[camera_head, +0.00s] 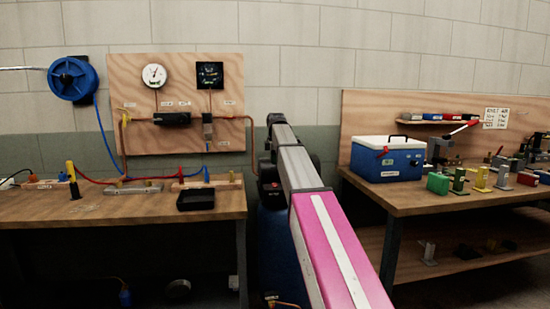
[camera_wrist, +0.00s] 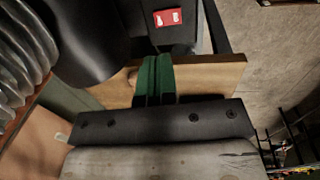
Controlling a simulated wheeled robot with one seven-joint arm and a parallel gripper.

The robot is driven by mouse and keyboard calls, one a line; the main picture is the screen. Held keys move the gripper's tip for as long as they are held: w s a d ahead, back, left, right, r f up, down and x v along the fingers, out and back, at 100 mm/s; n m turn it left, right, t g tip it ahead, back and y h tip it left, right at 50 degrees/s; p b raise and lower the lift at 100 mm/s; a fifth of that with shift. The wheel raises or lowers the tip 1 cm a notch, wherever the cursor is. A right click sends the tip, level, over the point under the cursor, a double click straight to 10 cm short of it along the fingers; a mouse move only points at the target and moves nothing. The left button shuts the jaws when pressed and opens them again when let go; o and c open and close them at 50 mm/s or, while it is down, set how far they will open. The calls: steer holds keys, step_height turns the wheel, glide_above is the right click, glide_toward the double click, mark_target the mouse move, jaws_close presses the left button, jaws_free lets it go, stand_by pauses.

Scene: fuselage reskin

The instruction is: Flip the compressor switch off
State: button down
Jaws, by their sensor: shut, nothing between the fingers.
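The compressor is a blue tank (camera_head: 272,245) standing on the floor between the two benches, partly hidden behind my arm. A dark box with a small red switch (camera_head: 268,186) sits at its top. In the wrist view the red switch (camera_wrist: 168,17) with white marks shows on a black housing (camera_wrist: 172,38) near the top. My gripper (camera_wrist: 153,62) has green fingers, closed together and empty. In that picture they lie just below the switch, apart from it; the depth gap is hard to tell. In the head view my gripper is hidden behind the arm.
The left bench (camera_head: 120,206) holds a black tray (camera_head: 195,199) and hoses. The right bench (camera_head: 440,200) holds a blue cooler (camera_head: 388,159) and several coloured blocks. A tan wooden surface (camera_wrist: 215,76) lies behind my fingers in the wrist view. Grey ribbed hose (camera_wrist: 25,45) is at left.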

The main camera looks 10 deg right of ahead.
mark_target(275, 184)
steer(key=f, duration=0.6)
steer(key=w+f, duration=0.1)
steer(key=f, duration=0.2)
steer(key=shift+w+f, duration=0.1)
steer(key=shift+f, duration=0.15)
steer(key=shift+f, duration=0.1)
